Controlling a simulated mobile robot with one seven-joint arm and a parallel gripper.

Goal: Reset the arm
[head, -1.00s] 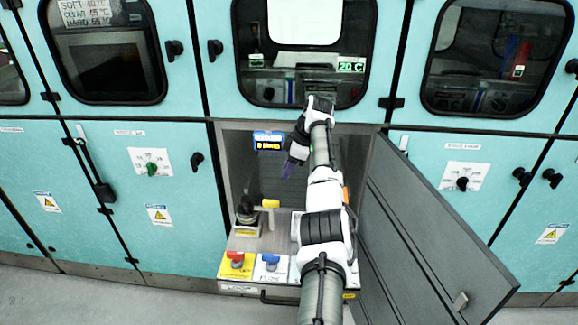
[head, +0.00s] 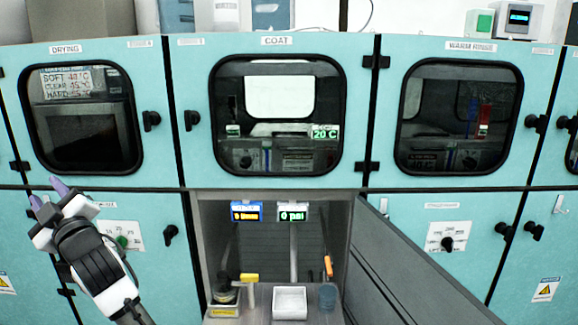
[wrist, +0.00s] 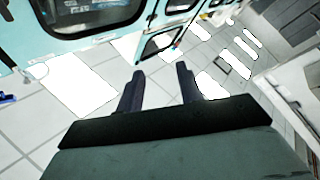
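My gripper (head: 47,192) is at the left of the head view, raised in front of the teal cabinets below the drying window. Its two purple-grey fingers stand apart with nothing between them. In the wrist view the two dark fingers (wrist: 158,88) are also apart and empty, with floor and cabinet fronts beyond them. My arm comes up from the lower left of the head view, clear of the open compartment.
The open lower compartment (head: 215,260) holds a white tray (head: 289,303), a yellow-handled tool (head: 249,278) and two small displays. Its grey door (head: 400,275) swings out to the right. Teal cabinets (head: 190,90) with windows line the wall.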

